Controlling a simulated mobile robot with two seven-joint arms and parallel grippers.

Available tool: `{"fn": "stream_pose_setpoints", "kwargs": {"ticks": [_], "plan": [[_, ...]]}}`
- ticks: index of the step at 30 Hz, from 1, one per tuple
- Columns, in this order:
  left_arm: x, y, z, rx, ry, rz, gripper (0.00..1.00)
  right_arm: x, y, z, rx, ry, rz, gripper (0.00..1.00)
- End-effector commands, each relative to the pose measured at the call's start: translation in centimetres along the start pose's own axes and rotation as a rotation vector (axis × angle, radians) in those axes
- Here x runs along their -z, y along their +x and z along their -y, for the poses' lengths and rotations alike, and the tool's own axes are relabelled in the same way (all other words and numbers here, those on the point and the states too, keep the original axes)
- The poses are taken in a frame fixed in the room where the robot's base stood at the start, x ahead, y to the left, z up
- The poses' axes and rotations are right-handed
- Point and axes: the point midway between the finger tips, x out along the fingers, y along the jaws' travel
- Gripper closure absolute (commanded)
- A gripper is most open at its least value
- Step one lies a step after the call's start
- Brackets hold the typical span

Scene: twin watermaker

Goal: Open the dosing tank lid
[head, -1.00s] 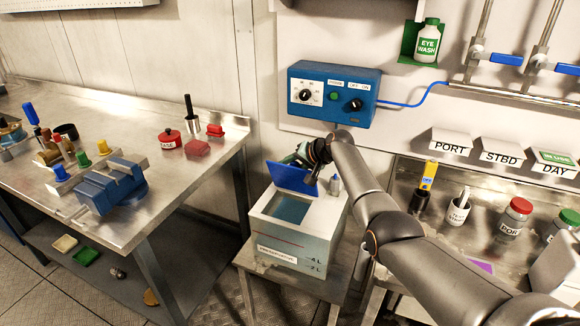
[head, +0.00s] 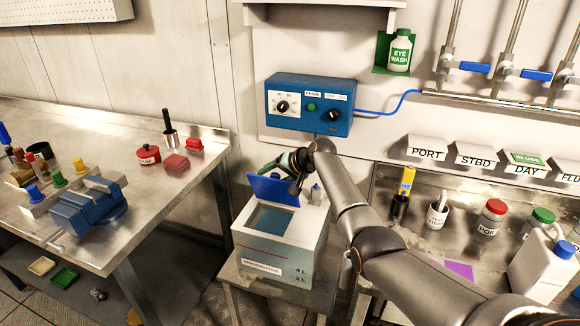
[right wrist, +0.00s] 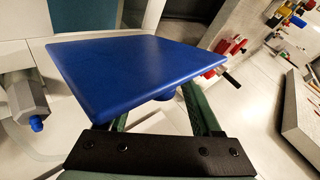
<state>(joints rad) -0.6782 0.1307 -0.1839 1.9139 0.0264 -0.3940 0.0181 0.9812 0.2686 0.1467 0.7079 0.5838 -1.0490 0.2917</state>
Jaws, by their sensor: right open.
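The dosing tank (head: 304,250) is a white box with 4 L and 2 L marks on a low metal stand. Its blue lid (head: 272,190) stands raised at the back edge, tilted up, and the square opening (head: 271,219) shows in front of it. My right gripper (head: 276,162) is just behind and above the raised lid. In the right wrist view the blue lid (right wrist: 150,68) fills the middle, in front of my open right gripper (right wrist: 162,116), and partly hides the fingers. I cannot tell whether they touch it. My left gripper is not in view.
A blue control box (head: 309,105) is on the wall above. A steel bench with a blue vise (head: 88,207) is at left, and a counter with bottles (head: 492,217) at right.

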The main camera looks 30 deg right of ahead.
Motion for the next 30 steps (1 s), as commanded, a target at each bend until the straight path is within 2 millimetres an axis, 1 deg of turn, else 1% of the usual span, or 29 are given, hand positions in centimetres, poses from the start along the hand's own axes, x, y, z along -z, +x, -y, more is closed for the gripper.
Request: {"fn": "stream_pose_setpoints", "kwargs": {"ticks": [1, 3, 8, 21, 25, 30], "plan": [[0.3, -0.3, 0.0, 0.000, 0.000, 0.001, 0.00, 0.1, -0.7, 0.1, -0.001, -0.002, -0.002, 0.34], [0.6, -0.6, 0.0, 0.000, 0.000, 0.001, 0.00, 0.1, -1.5, 0.1, -0.002, -0.002, -0.003, 0.34], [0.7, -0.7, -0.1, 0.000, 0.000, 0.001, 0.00, 0.1, -3.4, 0.0, -0.001, -0.002, -0.003, 0.34], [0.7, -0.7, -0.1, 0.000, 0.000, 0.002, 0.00, 0.0, -9.5, 0.0, -0.001, -0.002, -0.002, 0.34], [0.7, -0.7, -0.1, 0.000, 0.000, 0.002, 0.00, 0.0, -10.6, 0.0, 0.000, -0.002, -0.002, 0.34], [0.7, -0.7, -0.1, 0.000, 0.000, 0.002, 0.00, -0.1, -11.1, 0.0, 0.000, 0.000, 0.000, 0.34]]}}
